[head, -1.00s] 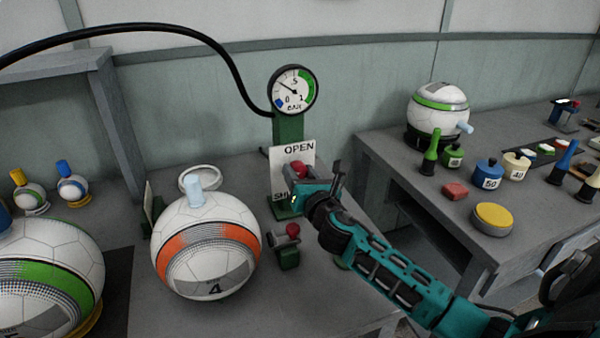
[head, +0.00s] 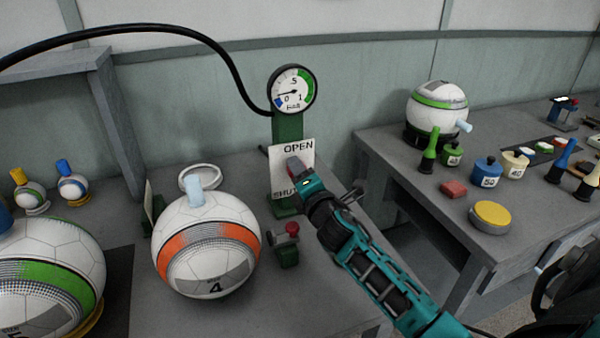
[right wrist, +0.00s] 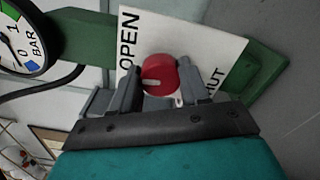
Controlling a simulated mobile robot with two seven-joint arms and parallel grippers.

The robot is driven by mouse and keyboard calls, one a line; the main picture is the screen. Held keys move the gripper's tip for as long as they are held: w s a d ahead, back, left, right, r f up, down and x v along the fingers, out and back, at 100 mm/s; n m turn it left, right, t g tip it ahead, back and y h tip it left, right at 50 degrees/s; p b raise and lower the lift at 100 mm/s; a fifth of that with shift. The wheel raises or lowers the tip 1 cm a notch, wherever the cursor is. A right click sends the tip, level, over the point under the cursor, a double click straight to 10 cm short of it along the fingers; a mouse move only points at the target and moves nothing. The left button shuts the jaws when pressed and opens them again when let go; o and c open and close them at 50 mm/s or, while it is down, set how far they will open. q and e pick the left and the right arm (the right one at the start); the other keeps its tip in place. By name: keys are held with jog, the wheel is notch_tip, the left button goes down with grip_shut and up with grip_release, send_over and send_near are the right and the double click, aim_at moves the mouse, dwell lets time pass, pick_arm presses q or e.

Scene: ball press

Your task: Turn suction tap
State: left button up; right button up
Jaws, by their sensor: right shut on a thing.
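The suction tap's red knob (head: 293,164) sits in front of a white plate (head: 306,156) marked OPEN at the top and SHUT at the bottom. My right gripper (head: 297,171) is shut on the knob and partly covers it and the SHUT lettering. In the right wrist view the red knob (right wrist: 159,75) lies between my two grey fingers (right wrist: 157,88), with a pale mark on its face. A round gauge (head: 293,90) stands above on a green post, its needle low, near 0. My left gripper is not in view.
A ball with an orange band (head: 207,246) stands left of the tap. A second small red knob on a green block (head: 288,244) is just below it. A black hose (head: 200,32) arches to the gauge. A side table (head: 420,185) at right holds a ball and several small items.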

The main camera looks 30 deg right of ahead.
jog(key=shift+m, duration=0.8)
jog(key=o, duration=1.1)
jog(key=shift+c, duration=0.2)
jog(key=v, duration=1.3)
jog(key=shift+f, duration=0.1)
